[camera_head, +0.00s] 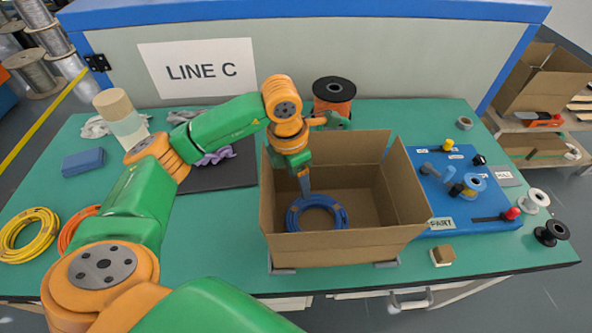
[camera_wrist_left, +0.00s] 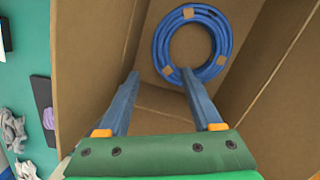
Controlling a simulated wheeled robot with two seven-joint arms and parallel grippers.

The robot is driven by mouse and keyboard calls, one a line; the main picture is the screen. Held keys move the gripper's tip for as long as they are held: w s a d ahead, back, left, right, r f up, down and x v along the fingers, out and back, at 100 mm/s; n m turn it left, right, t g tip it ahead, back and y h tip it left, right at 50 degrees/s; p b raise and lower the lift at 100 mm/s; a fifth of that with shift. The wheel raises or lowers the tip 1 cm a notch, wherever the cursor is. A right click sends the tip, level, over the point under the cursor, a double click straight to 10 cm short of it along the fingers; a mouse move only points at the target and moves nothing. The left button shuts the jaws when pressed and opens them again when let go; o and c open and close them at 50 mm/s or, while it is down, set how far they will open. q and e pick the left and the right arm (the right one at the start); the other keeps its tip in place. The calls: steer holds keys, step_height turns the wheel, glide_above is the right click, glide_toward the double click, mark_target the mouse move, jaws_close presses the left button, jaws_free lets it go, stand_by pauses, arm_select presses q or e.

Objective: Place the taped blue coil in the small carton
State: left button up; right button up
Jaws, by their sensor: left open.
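The blue coil (camera_head: 294,216) lies flat on the floor of the open cardboard carton (camera_head: 345,248), towards its front left. In the left wrist view the coil (camera_wrist_left: 223,38) shows several tan tape patches. My left gripper (camera_head: 304,188) reaches down into the carton from above, over the coil's far side. The left wrist view shows its two fingers (camera_wrist_left: 160,78) spread apart with nothing between them. One fingertip overlaps the coil's edge in that view; I cannot tell whether it touches. My right gripper is not in view.
The carton's walls (camera_head: 409,185) surround the gripper. Right of it is a blue board (camera_head: 480,215) with small parts. Behind stands an orange spool (camera_head: 334,96). Left are a dark mat (camera_head: 225,177), a blue block (camera_head: 83,162) and a yellow coil (camera_head: 29,235). The front-left table is partly hidden by my arm.

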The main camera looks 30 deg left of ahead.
arm_select(q)
steer(key=shift+s+a+r, duration=0.1)
steer(key=shift+r, duration=0.85)
steer(key=shift+s+a+r, duration=0.1)
steer(key=shift+r, duration=0.85)
